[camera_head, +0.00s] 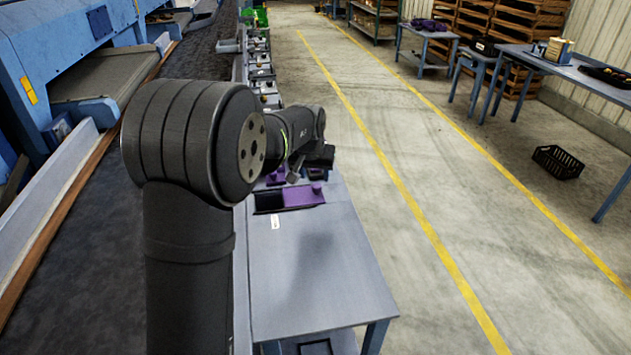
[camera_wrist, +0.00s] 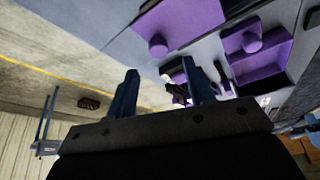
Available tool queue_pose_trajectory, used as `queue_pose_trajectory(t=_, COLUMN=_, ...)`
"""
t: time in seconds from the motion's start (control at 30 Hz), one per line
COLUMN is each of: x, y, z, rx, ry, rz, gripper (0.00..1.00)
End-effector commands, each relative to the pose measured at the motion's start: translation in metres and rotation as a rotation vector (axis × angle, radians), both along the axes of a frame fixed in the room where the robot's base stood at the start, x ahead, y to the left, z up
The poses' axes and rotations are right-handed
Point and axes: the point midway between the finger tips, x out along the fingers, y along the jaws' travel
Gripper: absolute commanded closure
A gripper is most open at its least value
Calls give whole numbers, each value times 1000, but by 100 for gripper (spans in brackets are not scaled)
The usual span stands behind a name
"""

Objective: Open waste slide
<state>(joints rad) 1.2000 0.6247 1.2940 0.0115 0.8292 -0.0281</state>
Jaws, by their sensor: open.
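A purple slide plate (camera_head: 298,196) with a round knob lies on the grey-blue table, beside a black part at its left. A second purple piece with a knob lies just behind it, partly hidden by my arm. In the wrist view one purple plate (camera_wrist: 190,22) with a knob (camera_wrist: 158,47) is at the top, and another purple piece (camera_wrist: 262,62) with a knob is at the right. I cannot tell which is the waste slide. My gripper (camera_wrist: 160,69) is open, its two dark blue fingers apart with no slide or knob held. It hovers near the purple pieces.
The near table top (camera_head: 315,275) is bare. A dark conveyor belt runs along the left behind a rail. A line of small items continues behind the table. A black crate (camera_head: 558,162) sits on the floor at right, near other tables. The aisle is clear.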

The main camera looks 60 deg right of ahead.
Motion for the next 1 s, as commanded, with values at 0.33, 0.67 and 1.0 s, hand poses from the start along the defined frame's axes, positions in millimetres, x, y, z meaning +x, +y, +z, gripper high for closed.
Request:
queue_pose_trajectory(t=0.33, x=-12, y=29, z=77, rx=-3, ry=-1, rz=0, gripper=52)
queue_pose_trajectory(t=0.67, x=-17, y=41, z=106, rx=1, ry=0, rz=0, gripper=52)
queue_pose_trajectory(t=1.0, x=-17, y=41, z=107, rx=1, ry=0, rz=0, gripper=52)
